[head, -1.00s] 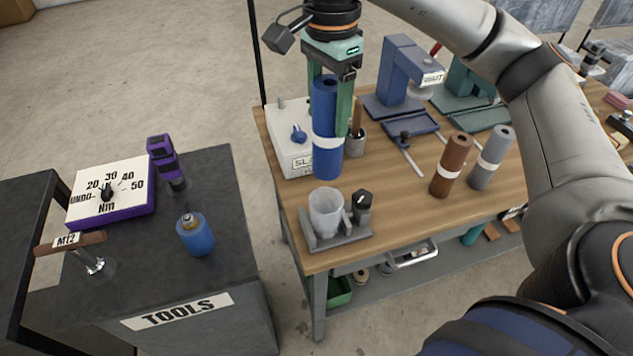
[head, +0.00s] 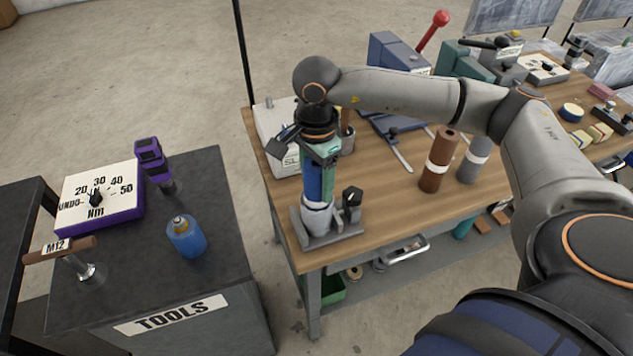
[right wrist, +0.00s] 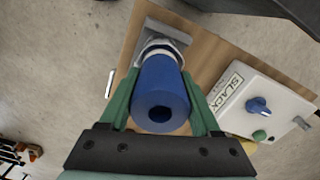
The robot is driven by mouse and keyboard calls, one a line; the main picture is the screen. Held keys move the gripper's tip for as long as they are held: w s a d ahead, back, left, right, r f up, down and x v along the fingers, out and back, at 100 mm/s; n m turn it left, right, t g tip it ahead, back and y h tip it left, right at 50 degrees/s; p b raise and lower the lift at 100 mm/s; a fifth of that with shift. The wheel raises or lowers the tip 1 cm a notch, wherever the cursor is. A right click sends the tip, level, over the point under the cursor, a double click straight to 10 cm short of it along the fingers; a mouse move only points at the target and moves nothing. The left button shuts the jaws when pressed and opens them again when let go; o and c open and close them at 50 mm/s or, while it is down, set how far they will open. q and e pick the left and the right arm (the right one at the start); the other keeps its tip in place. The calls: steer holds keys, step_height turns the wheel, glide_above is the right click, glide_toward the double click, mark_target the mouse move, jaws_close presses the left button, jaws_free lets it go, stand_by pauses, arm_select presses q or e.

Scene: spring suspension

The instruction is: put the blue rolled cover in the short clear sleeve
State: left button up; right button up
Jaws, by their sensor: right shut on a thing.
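The blue rolled cover (head: 314,181) stands upright under my right gripper (head: 322,172), whose green fingers are shut on it. In the right wrist view the cover (right wrist: 160,88) sits between both fingers, its hollow end facing the camera. The short clear sleeve (head: 317,222) stands upright in a grey holder (head: 335,238) near the table's front left corner. The cover is in line with the sleeve, and its lower end appears to be inside the sleeve's mouth. How deep it reaches is hard to tell. My left gripper is out of view.
A small dark-topped part (head: 352,197) stands beside the sleeve on the holder. The white SLACK box (head: 275,130) is just behind. A brown roll (head: 437,160) and a grey roll (head: 474,158) stand to the right. The tool cart (head: 215,270) is at left, across a gap.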

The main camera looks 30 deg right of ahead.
steer(key=shift+f, duration=0.65)
steer(key=shift+f, duration=0.15)
steer(key=o, duration=1.5)
step_height(320, 180, up, 12)
steer(key=shift+r+b, duration=0.2)
steer(key=shift+b, duration=0.25)
